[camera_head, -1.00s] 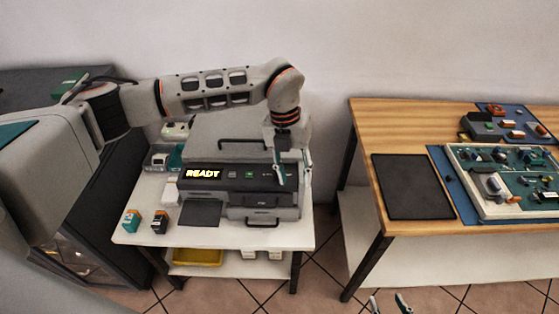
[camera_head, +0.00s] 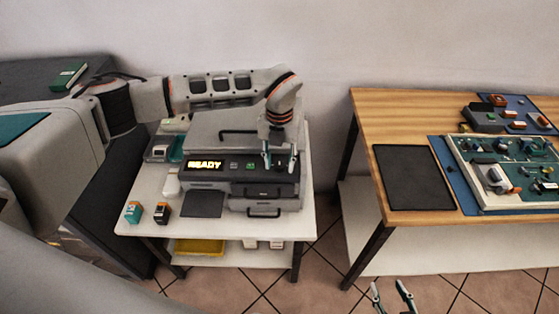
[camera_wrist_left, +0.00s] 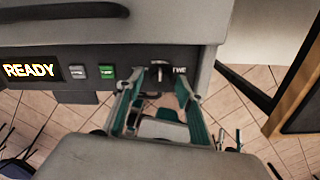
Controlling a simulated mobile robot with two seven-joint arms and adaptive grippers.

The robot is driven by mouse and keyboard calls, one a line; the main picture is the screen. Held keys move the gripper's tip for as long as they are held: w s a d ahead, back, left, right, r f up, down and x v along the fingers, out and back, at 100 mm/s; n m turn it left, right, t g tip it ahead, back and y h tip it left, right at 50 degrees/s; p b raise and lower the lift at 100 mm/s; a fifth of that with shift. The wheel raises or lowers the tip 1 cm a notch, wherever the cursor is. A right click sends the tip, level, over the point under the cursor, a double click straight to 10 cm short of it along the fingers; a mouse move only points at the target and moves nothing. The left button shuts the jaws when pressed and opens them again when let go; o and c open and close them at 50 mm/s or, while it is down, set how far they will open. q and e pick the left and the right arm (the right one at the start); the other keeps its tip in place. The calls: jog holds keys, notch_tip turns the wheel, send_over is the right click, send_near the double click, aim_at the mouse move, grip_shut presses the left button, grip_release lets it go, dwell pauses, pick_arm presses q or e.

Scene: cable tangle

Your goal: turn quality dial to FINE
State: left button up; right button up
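The grey printer (camera_head: 225,145) stands on the white table, its display lit with READY. The quality dial (camera_wrist_left: 160,66) is a small dark knob at the right of the front panel in the left wrist view; its pointer setting is too small to tell. Partly covered white lettering sits just right of it. My left gripper (camera_head: 280,160) is at the panel's right end. In the left wrist view my left gripper (camera_wrist_left: 160,82) has its fingers apart, one on each side of the dial; I cannot tell whether they touch it. My right gripper (camera_head: 388,286) is open and empty, low in the head view.
A green button (camera_wrist_left: 106,72) and a grey button (camera_wrist_left: 78,73) lie left of the dial. Printer drawers (camera_head: 265,191) are below the panel. Small cartridges (camera_head: 162,213) stand at the table's front left. A wooden table (camera_head: 365,105) with a circuit board stands at the right.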

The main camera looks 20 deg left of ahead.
pick_arm(q)
grip_shut()
jog(key=shift+m, duration=0.3)
jog(key=m+p, duration=0.1)
jog(key=m, duration=1)
dwell(0.4)
jog(key=shift+m, duration=0.3)
grip_release()
